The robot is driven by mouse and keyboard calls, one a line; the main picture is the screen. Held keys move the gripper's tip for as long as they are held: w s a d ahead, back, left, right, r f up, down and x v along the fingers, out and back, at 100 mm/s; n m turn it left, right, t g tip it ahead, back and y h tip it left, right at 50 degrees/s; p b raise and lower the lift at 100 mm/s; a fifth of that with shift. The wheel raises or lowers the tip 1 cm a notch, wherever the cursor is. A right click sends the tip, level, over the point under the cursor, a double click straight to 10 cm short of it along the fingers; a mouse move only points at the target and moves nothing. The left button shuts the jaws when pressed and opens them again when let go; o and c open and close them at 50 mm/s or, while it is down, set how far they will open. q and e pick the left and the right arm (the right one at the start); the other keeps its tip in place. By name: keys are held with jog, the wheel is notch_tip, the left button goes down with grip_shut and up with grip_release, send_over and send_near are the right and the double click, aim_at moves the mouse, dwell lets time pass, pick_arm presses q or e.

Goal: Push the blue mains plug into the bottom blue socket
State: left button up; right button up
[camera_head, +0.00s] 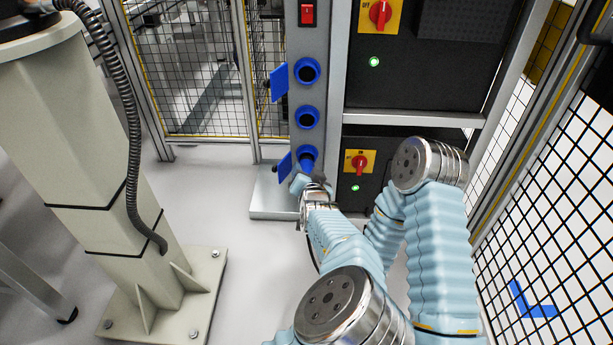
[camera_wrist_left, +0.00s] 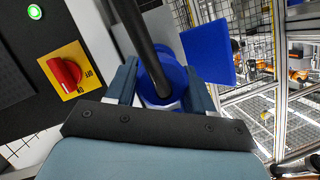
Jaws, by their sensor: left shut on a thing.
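The bottom blue socket (camera_head: 307,153) sits low on a grey upright post, with its blue lid (camera_head: 284,167) swung open to the left; a blue lid (camera_wrist_left: 208,53) also shows in the left wrist view. My left gripper (camera_head: 311,182) is right at the lower front of this socket. In the left wrist view its two fingers (camera_wrist_left: 163,88) are closed around the blue plug (camera_wrist_left: 155,92), from which a thick black cable (camera_wrist_left: 148,40) runs up. The plug is in line with the socket and very close or touching; the fingers and cable hide how deep it sits. My right gripper is not seen.
Two more blue sockets, the middle (camera_head: 306,117) and the top (camera_head: 307,71), are above, under a red switch (camera_head: 307,14). A dark cabinet with a red-yellow rotary switch (camera_head: 360,162) stands close on the right. A beige pedestal (camera_head: 90,150) stands left; the floor between is clear.

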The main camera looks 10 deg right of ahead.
pick_arm(q)
jog(key=shift+w+d, duration=0.15)
jog(key=shift+w, duration=0.45)
jog(key=shift+w+d, duration=0.15)
jog(key=shift+w, duration=0.4)
jog(key=o, duration=1.3)
jog(key=shift+c, duration=0.2)
jog(key=shift+o, duration=0.8)
jog(key=shift+a, duration=0.1)
jog(key=shift+a+r, duration=0.1)
jog(key=shift+a, duration=0.05)
